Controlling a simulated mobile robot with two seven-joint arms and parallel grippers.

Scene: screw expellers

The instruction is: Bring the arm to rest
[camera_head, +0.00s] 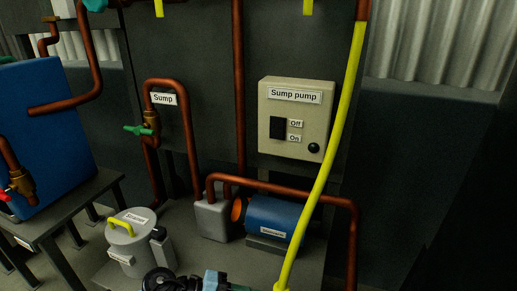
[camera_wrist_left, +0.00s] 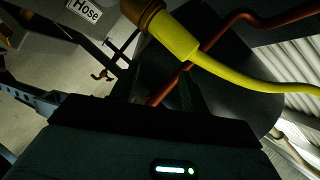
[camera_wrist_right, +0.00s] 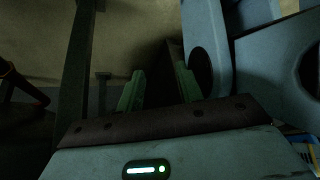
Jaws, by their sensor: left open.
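In the left wrist view my left gripper (camera_wrist_left: 165,88) is dark, and its fingers are hard to make out against the shadow. It is open. The yellow hose (camera_wrist_left: 240,80) and its brown coupling (camera_wrist_left: 147,15) lie beyond the fingers. In the right wrist view my right gripper (camera_wrist_right: 158,82) has two greenish fingers standing apart with nothing seen between them. Blue-grey links of my own arm fill the right of that view. In the head view parts of my arm show at the bottom centre, and neither gripper's fingers can be made out.
The yellow hose (camera_head: 341,110) hangs in front of the sump pump switch box (camera_head: 265,112). A blue motor (camera_head: 265,216), copper pipes (camera_head: 340,201), a green-handled valve (camera_head: 150,122) and a grey strainer pot (camera_head: 128,243) stand close together. A blue tank (camera_head: 45,125) stands at left.

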